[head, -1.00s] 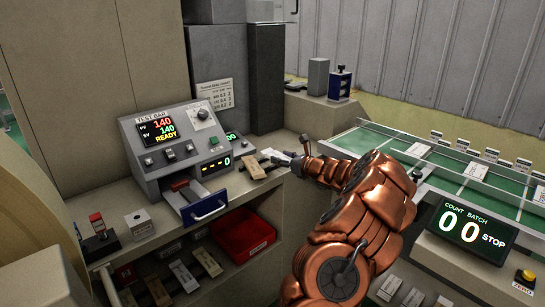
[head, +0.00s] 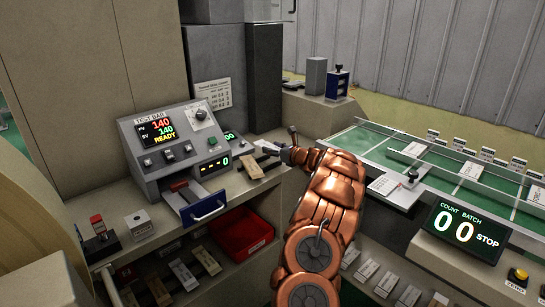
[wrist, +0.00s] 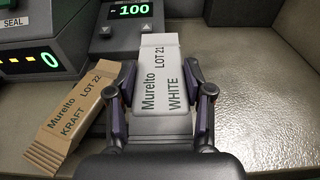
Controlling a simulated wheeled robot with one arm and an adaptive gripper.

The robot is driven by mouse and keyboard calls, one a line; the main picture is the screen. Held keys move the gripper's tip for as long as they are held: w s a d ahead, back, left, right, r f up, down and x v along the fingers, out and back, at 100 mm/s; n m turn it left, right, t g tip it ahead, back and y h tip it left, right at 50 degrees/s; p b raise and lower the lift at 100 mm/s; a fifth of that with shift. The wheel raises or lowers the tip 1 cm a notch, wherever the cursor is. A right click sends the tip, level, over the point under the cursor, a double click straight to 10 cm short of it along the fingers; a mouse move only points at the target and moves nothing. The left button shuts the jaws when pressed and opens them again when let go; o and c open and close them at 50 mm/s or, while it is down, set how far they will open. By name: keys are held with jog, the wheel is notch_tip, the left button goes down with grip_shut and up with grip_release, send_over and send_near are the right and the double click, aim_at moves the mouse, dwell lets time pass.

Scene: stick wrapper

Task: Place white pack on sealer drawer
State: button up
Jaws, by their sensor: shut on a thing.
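The white pack (wrist: 165,85), labelled Murelto LOT 21 WHITE, lies between the fingers of my gripper (wrist: 165,95) in the wrist view. My gripper is shut on its sides. In the head view the white pack (head: 268,147) shows at the tip of my gripper (head: 285,154), right of the sealer (head: 165,150). Whether it still touches the counter I cannot tell. The sealer drawer (head: 203,208), with a blue front and handle, is pulled out at the sealer's lower front, left of my gripper. The sealer display reads READY.
A brown kraft pack (wrist: 68,118) lies close left of the white pack, also seen in the head view (head: 252,169). A red bin (head: 240,235) and several packs sit on the shelf below. A green conveyor (head: 440,160) is at right.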

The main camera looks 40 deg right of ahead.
jog(key=shift+f+p, duration=0.3)
jog(key=shift+f, duration=1.45)
jog(key=shift+f, duration=0.2)
jog(key=o, duration=0.8)
jog(key=shift+o, duration=0.2)
jog(key=shift+r, duration=0.1)
